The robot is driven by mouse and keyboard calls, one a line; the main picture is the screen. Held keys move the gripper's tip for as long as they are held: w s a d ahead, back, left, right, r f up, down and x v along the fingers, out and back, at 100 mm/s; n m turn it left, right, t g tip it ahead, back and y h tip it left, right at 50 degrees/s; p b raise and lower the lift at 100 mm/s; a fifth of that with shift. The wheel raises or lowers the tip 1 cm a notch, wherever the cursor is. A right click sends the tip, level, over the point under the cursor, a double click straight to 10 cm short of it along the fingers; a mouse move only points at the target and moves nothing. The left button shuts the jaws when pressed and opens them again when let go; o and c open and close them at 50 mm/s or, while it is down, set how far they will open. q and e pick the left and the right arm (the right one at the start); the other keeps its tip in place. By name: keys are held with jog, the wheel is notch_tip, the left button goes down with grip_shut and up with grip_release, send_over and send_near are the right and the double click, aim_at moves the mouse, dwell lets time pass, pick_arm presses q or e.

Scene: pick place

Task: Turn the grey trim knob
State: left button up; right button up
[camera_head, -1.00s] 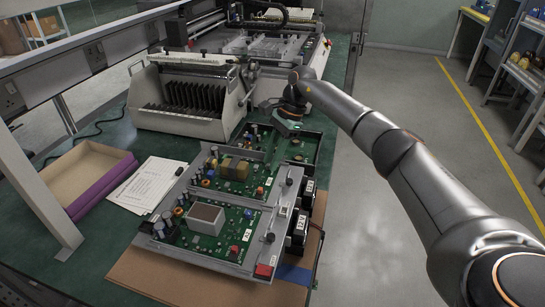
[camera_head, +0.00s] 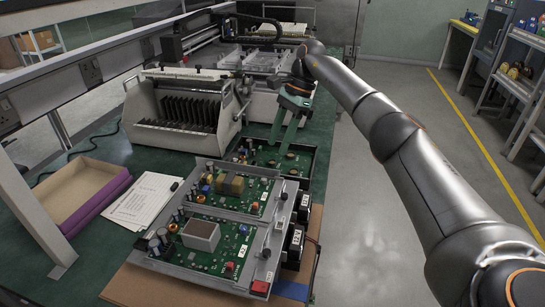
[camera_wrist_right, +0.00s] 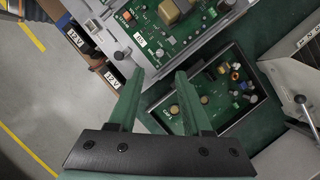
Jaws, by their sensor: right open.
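Two small dark knobs show on the grey front plate of the metal chassis in the head view: the upper knob (camera_head: 283,196) and the lower knob (camera_head: 266,253). I cannot tell which, if either, is the grey trim knob. My right gripper (camera_head: 281,143) is open and empty, its green fingers pointing down over the dark tray behind the chassis. In the right wrist view the open fingers (camera_wrist_right: 160,72) stand apart, with the chassis plate (camera_wrist_right: 113,35) beyond them to the upper left. Nothing is between the fingers. My left gripper is not in view.
The dark tray (camera_head: 309,161) holds a green board. Black 12 V units (camera_head: 296,243) stand against the chassis's right side. A grey rack machine (camera_head: 183,132) stands behind, left of the gripper. A purple-edged box (camera_head: 103,204) and papers (camera_head: 147,198) lie left.

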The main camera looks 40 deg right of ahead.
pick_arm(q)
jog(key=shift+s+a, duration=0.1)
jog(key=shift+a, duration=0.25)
pick_arm(e)
jog(key=v, duration=0.2)
jog(key=shift+d+r, duration=0.15)
jog(key=shift+r, duration=0.25)
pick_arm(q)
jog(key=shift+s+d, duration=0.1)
